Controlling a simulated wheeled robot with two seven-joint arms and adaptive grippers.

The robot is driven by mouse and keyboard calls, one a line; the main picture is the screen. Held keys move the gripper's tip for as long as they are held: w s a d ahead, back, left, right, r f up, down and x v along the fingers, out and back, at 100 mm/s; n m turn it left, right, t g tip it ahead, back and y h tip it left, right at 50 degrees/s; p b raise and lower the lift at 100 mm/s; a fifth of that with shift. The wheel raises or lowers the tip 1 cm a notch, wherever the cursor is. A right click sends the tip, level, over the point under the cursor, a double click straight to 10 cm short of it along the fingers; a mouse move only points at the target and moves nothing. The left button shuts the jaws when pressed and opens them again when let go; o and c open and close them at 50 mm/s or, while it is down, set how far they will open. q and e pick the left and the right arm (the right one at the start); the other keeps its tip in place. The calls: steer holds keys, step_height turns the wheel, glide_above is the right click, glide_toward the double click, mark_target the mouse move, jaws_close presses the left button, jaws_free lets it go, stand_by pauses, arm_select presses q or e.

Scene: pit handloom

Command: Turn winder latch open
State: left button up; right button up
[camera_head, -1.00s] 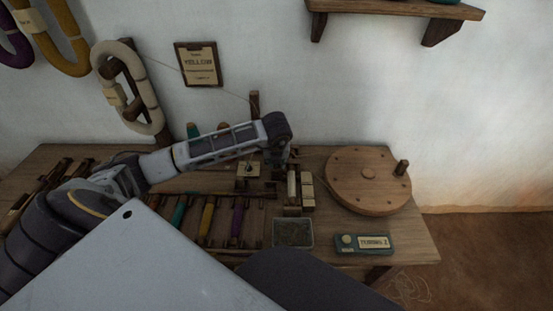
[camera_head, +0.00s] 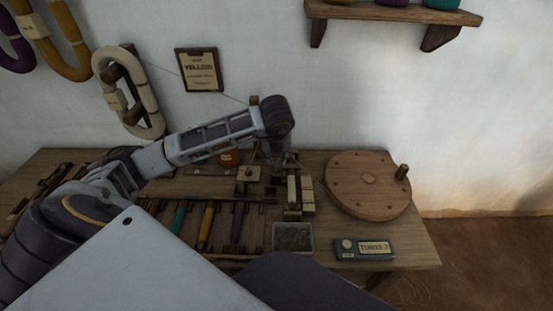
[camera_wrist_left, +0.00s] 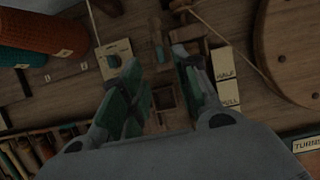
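The winder is a round wooden disc (camera_head: 368,184) with an upright peg handle at the right of the bench. My left gripper (camera_head: 277,165) hangs above the small wooden fittings left of the disc. In the left wrist view my left gripper (camera_wrist_left: 157,62) has its two fingers spread, with nothing between them. Below and between the fingers are dark wooden blocks and slots (camera_wrist_left: 164,97). Pale tags reading HALF (camera_wrist_left: 223,62) and FULL lie right of the fingers. I cannot tell which piece is the latch. My right gripper is not in view.
A small tray (camera_head: 292,251) and a TURNS 2 box (camera_head: 364,249) sit at the bench front. Coloured bobbins (camera_head: 207,224) lie left of the tray. A plate with a small knob (camera_head: 247,174) lies left of the gripper.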

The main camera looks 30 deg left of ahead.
arm_select(q)
steer(key=shift+v, duration=1.65)
steer(key=shift+s+f, duration=0.1)
